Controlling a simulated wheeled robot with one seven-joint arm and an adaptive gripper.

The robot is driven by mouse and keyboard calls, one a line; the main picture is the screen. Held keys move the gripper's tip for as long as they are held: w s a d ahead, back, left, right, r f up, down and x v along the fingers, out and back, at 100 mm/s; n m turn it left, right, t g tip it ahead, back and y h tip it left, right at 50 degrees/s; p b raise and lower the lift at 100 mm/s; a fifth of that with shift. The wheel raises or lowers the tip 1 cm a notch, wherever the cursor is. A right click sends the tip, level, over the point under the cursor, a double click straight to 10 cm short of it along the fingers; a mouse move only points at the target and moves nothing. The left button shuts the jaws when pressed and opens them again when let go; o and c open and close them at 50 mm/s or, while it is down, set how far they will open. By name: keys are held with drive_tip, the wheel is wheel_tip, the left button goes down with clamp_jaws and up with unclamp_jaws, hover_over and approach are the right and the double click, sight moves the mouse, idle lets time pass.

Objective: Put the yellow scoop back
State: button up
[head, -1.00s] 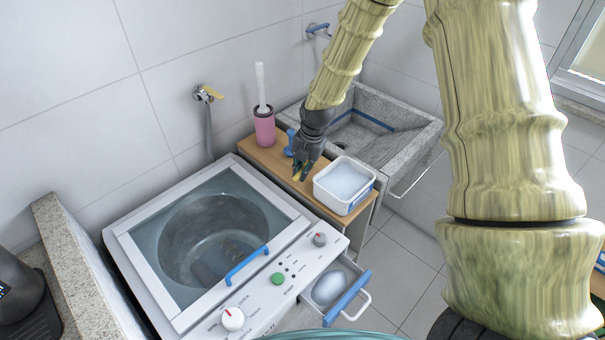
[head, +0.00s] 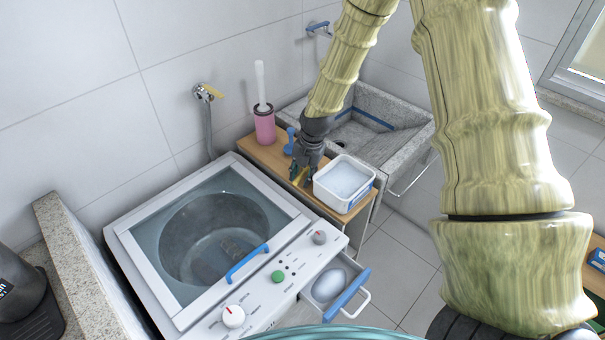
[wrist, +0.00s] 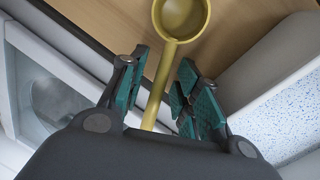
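In the wrist view a yellow scoop (wrist: 181,17) shows its round bowl at the top, over the wooden surface, partly cut off by the frame edge. Its handle (wrist: 159,85) runs down between the two green-padded fingers of my gripper (wrist: 162,85). Gaps show on both sides of the handle, so my gripper looks open around it. The handle's lower end is hidden behind the gripper body. In the head view my gripper (head: 302,174) points down at the wooden shelf, just left of a white tub of powder (head: 346,178). The scoop is mostly hidden there.
A washing machine (head: 240,262) with a glass lid stands front left, its blue-fronted drawer (head: 347,294) pulled out. On the wooden shelf (head: 262,155) stand a pink brush holder (head: 264,124) and a blue item (head: 290,141). A stone sink (head: 405,150) lies behind.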

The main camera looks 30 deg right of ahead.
wheel_tip(320, 180, up, 12)
drive_tip(key=s+d+b, duration=0.1)
drive_tip(key=b, duration=0.2)
drive_tip(key=shift+s+d, duration=0.2)
drive_tip(key=shift+s, duration=0.2)
idle(0.4)
